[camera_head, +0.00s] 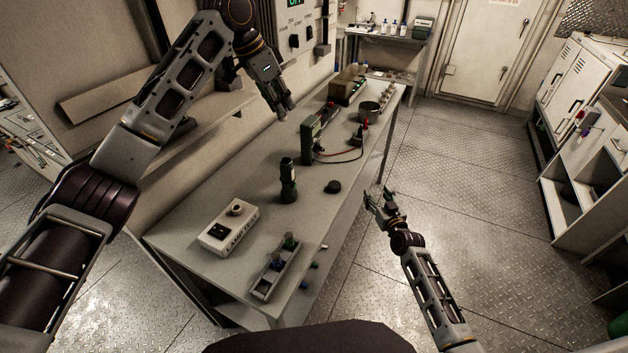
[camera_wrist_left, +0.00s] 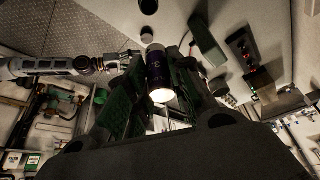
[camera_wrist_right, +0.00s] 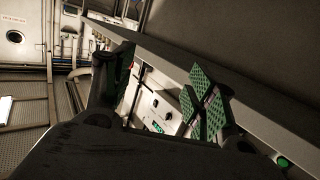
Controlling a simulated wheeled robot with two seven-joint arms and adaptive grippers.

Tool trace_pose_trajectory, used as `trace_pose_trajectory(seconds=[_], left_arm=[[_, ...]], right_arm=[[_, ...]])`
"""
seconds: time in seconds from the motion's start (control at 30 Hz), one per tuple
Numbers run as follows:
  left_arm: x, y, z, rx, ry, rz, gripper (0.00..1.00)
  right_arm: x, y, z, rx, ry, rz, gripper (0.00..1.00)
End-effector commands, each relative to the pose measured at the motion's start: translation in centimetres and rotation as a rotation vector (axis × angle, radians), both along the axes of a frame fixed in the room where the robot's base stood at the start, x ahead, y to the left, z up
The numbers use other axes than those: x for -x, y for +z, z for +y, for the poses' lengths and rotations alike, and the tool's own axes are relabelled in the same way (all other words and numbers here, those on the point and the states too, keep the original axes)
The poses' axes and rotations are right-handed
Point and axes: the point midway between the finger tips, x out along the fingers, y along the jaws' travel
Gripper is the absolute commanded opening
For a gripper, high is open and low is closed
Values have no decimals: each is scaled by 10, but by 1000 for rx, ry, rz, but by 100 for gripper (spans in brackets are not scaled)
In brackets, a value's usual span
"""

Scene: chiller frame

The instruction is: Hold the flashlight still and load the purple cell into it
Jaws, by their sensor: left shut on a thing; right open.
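The flashlight (camera_head: 288,180) is a black tube standing upright on the bench, with no gripper touching it. A black round cap (camera_head: 333,187) lies to its right. My left gripper (camera_head: 284,108) is above the bench, behind the flashlight. It is shut on the purple cell (camera_wrist_left: 157,72), whose bright pale end faces the camera in the left wrist view; the head view barely shows the cell. My right gripper (camera_head: 380,196) is open and empty, beyond the bench's right edge. It also shows open in the right wrist view (camera_wrist_right: 166,85).
A lamp tester (camera_head: 228,230) and a small tray (camera_head: 264,290) with cells stand on the near bench (camera_head: 190,215). A meter (camera_head: 308,140) with red and black leads stands behind the flashlight. The floor right of the bench is clear.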

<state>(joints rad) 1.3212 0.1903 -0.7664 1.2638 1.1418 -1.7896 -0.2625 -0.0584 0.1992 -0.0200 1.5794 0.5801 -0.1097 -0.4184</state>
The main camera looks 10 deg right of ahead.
Motion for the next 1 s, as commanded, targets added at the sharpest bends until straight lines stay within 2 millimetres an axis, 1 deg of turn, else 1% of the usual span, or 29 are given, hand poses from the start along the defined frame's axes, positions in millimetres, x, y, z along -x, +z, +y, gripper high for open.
trace_pose_trajectory(seconds=[0.03,0.1,0.17,0.2,0.27,0.3,0.47,0.6,0.7,0.83,0.9,1.0], left_arm=[[0,0,0,0,0,0,0],[0,0,0,0,0,0,0],[0,0,0,0,0,0,0],[0,0,0,0,0,0,0],[0,0,0,0,0,0,0],[0,0,0,0,0,0,0],[0,0,0,0,0,0,0],[0,0,0,0,0,0,0],[0,0,0,0,0,0,0],[0,0,0,0,0,0,0],[0,0,0,0,0,0,0],[0,0,0,0,0,0,0]], right_arm=[[-3,18,8,-5,17,-23,57],[-4,37,21,-12,46,-42,57],[-4,52,35,-19,77,-55,57],[-3,61,46,-25,101,-61,57],[0,74,63,-31,140,-68,57],[2,82,75,-36,168,-72,57],[16,110,123,-53,283,-82,57],[33,134,163,-66,387,-95,57],[47,151,189,-74,459,-107,57],[63,168,215,-81,533,-120,57],[70,175,225,-84,564,-127,57],[76,181,234,-86,590,-133,57]])
